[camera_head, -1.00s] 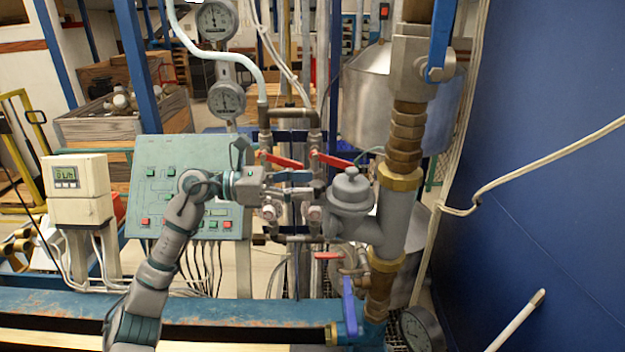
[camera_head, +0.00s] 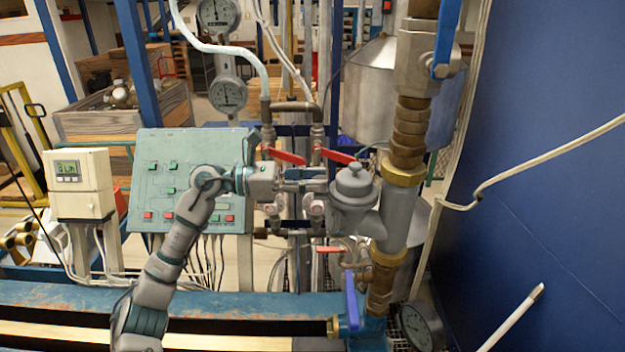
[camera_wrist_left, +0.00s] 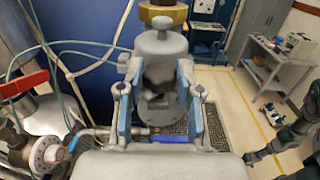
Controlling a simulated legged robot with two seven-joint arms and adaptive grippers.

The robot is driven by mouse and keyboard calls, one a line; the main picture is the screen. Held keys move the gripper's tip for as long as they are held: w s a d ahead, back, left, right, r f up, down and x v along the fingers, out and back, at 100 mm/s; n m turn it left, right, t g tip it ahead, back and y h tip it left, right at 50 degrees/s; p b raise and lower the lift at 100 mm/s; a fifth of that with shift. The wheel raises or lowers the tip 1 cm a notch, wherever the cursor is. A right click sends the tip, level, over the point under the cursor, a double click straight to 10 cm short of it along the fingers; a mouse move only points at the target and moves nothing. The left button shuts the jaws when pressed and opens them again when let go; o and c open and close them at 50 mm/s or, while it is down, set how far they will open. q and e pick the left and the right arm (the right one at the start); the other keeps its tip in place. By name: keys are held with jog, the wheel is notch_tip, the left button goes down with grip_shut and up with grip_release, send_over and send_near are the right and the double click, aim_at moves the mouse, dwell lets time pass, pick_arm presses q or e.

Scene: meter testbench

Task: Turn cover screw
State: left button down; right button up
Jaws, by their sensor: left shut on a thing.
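A grey pipe fitting with a round domed cover and small top knob (camera_head: 352,186) stands on the pipe right of centre. My left gripper (camera_head: 322,187) reaches it from the left, its fingers pointing right at the fitting's side. In the left wrist view my left gripper (camera_wrist_left: 160,78) has one finger on each side of a grey part of the fitting (camera_wrist_left: 160,45) and is shut on it. I take this part for the cover screw; the fingers hide much of it. The fitting's top knob shows above the fingers. My right gripper is not in view.
Red valve handles (camera_head: 285,156) sit close above my left gripper. A blue handle (camera_head: 350,302) hangs below. A green control panel (camera_head: 160,165) stands behind my left arm. Two gauges (camera_head: 228,95) are above. A blue wall (camera_head: 550,180) closes the right side.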

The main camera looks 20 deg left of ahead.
pick_arm(q)
jog(key=shift+s+n+t+y+b, duration=0.1)
jog(key=shift+n+t+y+b, duration=0.4)
jog(key=shift+t, duration=0.5)
jog(key=n+t+y, duration=0.1)
jog(key=n+t, duration=0.1)
jog(key=t, duration=0.1)
jog(key=shift+s+r+n+y, duration=0.1)
jog(key=shift+s+n+y, duration=0.05)
jog(key=shift+n+y, duration=0.25)
jog(key=shift+d+n+t+y+b, duration=0.15)
jog(key=shift+n+t+y+b, duration=0.6)
jog(key=shift+t, duration=0.35)
jog(key=shift+r, duration=0.1)
jog(key=c, duration=0.9)
grip_release()
jog(key=shift+o, duration=0.7)
jog(key=shift+w, duration=0.2)
